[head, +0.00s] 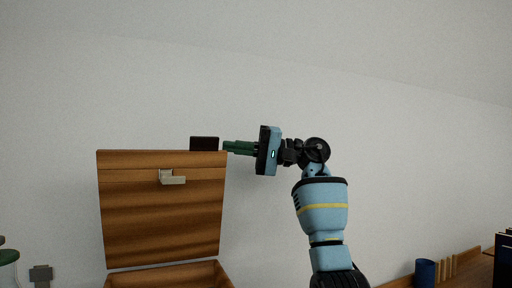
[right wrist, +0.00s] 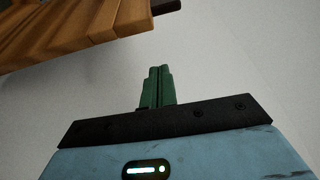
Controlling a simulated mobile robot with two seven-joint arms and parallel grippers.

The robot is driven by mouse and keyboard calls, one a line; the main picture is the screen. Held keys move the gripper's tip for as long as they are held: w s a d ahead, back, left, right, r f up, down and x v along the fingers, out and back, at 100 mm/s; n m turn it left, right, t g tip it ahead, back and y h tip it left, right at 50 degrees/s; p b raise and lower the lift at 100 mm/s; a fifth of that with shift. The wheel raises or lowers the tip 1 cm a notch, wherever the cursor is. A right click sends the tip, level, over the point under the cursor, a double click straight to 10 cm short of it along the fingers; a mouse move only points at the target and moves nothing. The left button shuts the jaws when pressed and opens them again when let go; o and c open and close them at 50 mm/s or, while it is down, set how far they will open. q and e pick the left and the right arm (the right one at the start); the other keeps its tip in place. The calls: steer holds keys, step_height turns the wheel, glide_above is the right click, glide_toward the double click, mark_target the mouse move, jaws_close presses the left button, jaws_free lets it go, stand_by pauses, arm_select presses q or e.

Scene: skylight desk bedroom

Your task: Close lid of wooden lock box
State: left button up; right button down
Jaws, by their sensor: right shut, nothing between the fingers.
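The wooden lock box (head: 165,276) is at the lower left in the head view, cut off by the bottom edge. Its lid (head: 160,220) stands raised, with a metal latch (head: 172,177) near its top edge. My right gripper (head: 226,147) is at the lid's upper right corner, its green fingers pointing left. The fingers are shut with nothing between them. My left gripper is not in view.
A dark block (head: 204,143) shows at the lid's top edge. A blue cup (head: 425,272) and a dark upright object (head: 502,262) stand on a wooden surface at the lower right. A green-topped object (head: 8,257) is at the far left. A plain wall is behind.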

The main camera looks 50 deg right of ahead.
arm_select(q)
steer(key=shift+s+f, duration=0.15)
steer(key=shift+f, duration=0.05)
arm_select(e)
steer(key=shift+s+a+f, duration=0.3)
steer(key=shift+s+a, duration=0.15)
steer(key=shift+a, duration=0.35)
steer(key=shift+s+a+f, duration=0.25)
steer(key=shift+s+a, duration=0.2)
steer(key=shift+a, duration=0.3)
arm_select(q)
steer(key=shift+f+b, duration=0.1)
steer(key=shift+b, duration=0.2)
arm_select(e)
steer(key=shift+s+f, duration=0.1)
